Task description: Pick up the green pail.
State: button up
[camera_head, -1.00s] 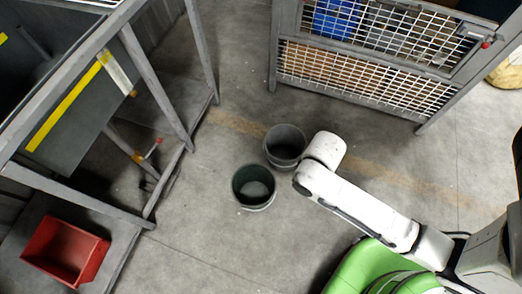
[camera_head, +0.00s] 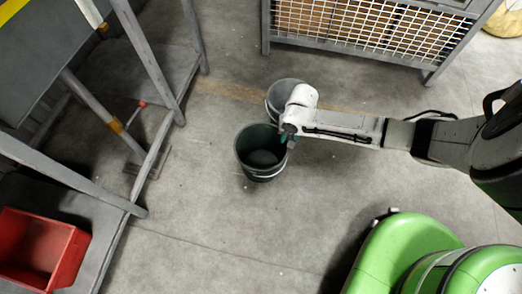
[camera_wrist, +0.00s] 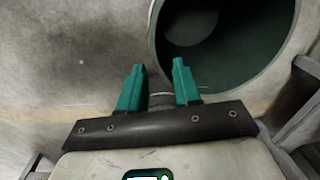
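The green pail (camera_head: 262,172) stands upright on the concrete floor near the centre of the head view. Its dark green, empty-looking inside faces up. My gripper (camera_head: 286,137) is at the right side of its rim, pointing down. In the wrist view the green pail (camera_wrist: 235,60) fills the upper right. There my gripper (camera_wrist: 158,66) is open with its teal fingers apart. The rim passes between the fingertips in the picture, the right finger over the pail's inside and the left one outside. I cannot tell how far above the rim they are.
A grey pail (camera_head: 283,89) stands just behind, partly hidden by my arm. A metal frame (camera_head: 160,150) is at left, with a red bin (camera_head: 75,262) at lower left. A mesh cage (camera_head: 370,30) stands at the back. The floor in front is clear.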

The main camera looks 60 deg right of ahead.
jog(key=b, duration=0.3)
send_over(284, 152)
jog(key=f, duration=0.5)
jog(key=shift+d+f, duration=0.4)
notch_tip(284, 152, down, 5)
jog(key=b, duration=0.4)
jog(key=shift+a, duration=0.1)
grip_shut()
dwell(0.5)
